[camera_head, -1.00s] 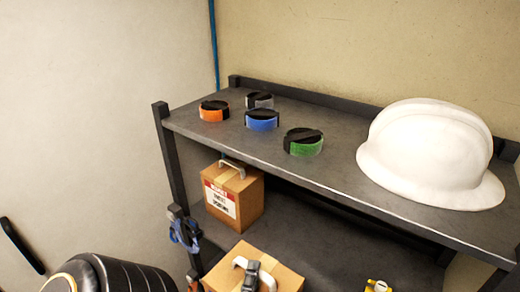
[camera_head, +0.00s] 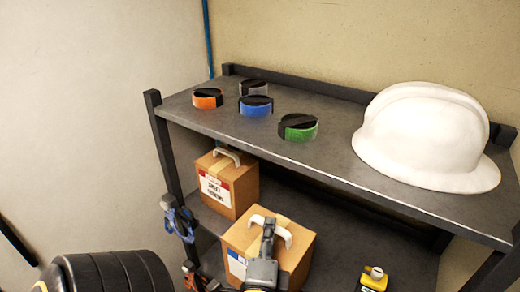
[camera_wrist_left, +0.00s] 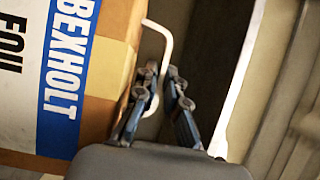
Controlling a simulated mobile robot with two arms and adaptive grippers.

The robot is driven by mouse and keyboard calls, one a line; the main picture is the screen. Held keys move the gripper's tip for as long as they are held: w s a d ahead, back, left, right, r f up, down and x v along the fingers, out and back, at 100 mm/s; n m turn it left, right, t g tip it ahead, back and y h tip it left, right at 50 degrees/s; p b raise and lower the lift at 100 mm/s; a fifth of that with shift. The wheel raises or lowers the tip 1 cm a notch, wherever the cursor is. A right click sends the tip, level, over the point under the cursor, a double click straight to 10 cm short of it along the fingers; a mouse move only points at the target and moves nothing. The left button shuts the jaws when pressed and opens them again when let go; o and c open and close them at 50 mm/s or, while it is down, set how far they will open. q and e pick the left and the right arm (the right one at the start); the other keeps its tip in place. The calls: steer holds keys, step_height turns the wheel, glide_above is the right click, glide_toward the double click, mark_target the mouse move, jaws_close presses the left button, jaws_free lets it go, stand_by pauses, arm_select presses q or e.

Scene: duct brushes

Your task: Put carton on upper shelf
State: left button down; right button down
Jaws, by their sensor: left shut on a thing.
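A brown carton (camera_head: 296,262) with a white handle and a blue-and-white label is in front of the lower level of the dark shelf unit. My left gripper (camera_head: 268,232) is shut on its handle from above. The left wrist view shows the fingers (camera_wrist_left: 160,95) on either side of the handle, and the carton's label (camera_wrist_left: 65,75) large at left. The upper shelf (camera_head: 335,150) is above and behind this carton. Whether the carton's underside touches anything is hidden. My right gripper is not in view.
The upper shelf holds orange (camera_head: 207,98), grey (camera_head: 253,88), blue (camera_head: 256,107) and green (camera_head: 299,127) rolls, and a white helmet (camera_head: 428,140) at right. Its front left part is bare. Another carton (camera_head: 228,185) stands below. A blue clamp (camera_head: 180,222) hangs by the left post. A yellow item (camera_head: 374,278) is low right.

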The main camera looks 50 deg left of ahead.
arm_select(q)
steer(key=w+a+f+b, duration=0.1)
steer(key=w+b, duration=0.3)
steer(key=w, duration=0.4)
steer(key=w+a+f+b, duration=0.1)
steer(key=w+a+b, duration=0.2)
steer(key=w, duration=0.6)
steer(key=shift+w+f+b, duration=0.15)
steer(key=shift+b, duration=0.55)
steer(key=shift+f, duration=0.4)
steer(key=c, duration=1.4)
jaws_free()
steer(key=shift+o, duration=0.3)
steer(key=shift+f, duration=0.15)
steer(key=shift+f, duration=0.15)
